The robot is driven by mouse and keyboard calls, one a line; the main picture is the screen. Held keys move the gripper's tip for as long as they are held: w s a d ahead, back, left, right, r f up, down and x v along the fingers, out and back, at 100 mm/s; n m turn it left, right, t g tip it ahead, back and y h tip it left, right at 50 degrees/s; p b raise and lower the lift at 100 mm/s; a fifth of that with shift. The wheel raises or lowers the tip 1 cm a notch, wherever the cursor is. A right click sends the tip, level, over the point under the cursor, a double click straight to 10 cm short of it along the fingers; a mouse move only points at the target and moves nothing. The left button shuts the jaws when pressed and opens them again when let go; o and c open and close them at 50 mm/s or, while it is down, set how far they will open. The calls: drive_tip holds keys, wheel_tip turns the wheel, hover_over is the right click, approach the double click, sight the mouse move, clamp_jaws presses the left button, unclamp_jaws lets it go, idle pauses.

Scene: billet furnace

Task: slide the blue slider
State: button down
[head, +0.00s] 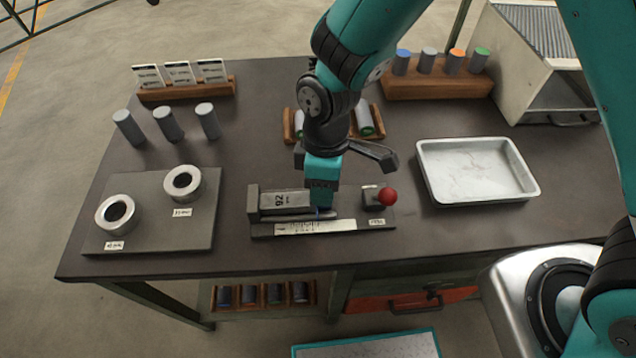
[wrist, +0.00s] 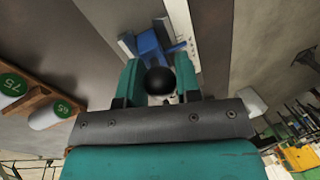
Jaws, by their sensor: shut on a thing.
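The blue slider (wrist: 152,46) shows in the wrist view just beyond my fingertips, on a pale metal scale bar. My gripper (wrist: 158,78) is shut on a round black knob (wrist: 158,80) in front of the blue part. In the head view my gripper (head: 321,200) points down onto the measuring device (head: 285,205), near the middle of its printed scale (head: 315,226). Only a sliver of blue shows there under the fingers; the rest of the slider is hidden by my gripper.
A red ball knob (head: 387,197) stands at the device's right end. A white tray (head: 478,172) lies to the right. A grey plate (head: 150,235) with two metal rings is at left. Racks with cylinders (head: 437,85) stand behind. The table's front strip is clear.

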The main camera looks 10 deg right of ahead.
drive_tip(key=shift+d, duration=0.4)
drive_tip(key=c, duration=0.8)
unclamp_jaws()
drive_tip(key=shift+d, duration=0.1)
drive_tip(key=shift+r, duration=0.3)
drive_tip(key=w+r, duration=0.1)
drive_tip(key=r, duration=0.4)
drive_tip(key=w+r, duration=0.1)
drive_tip(key=r, duration=0.5)
drive_tip(key=w+r+b, duration=0.1)
drive_tip(key=r, duration=0.4)
drive_tip(key=shift+w+d+r, duration=0.1)
drive_tip(key=shift+d+r, duration=0.2)
drive_tip(key=s+d+r+m+y, duration=0.1)
drive_tip(key=s+d+m, duration=0.1)
drive_tip(key=s+d, duration=0.1)
drive_tip(key=s+d+r+m+t+y, duration=0.1)
drive_tip(key=s+d+r+m, duration=0.1)
drive_tip(key=s, duration=0.4)
drive_tip(key=s+d+r+m+t+y, duration=0.1)
drive_tip(key=s+d+m, duration=0.2)
drive_tip(key=s+m, duration=0.1)
drive_tip(key=shift+s+d+r+y, duration=0.15)
drive_tip(key=shift+d+r+y, duration=0.15)
drive_tip(key=shift+d+y, duration=0.1)
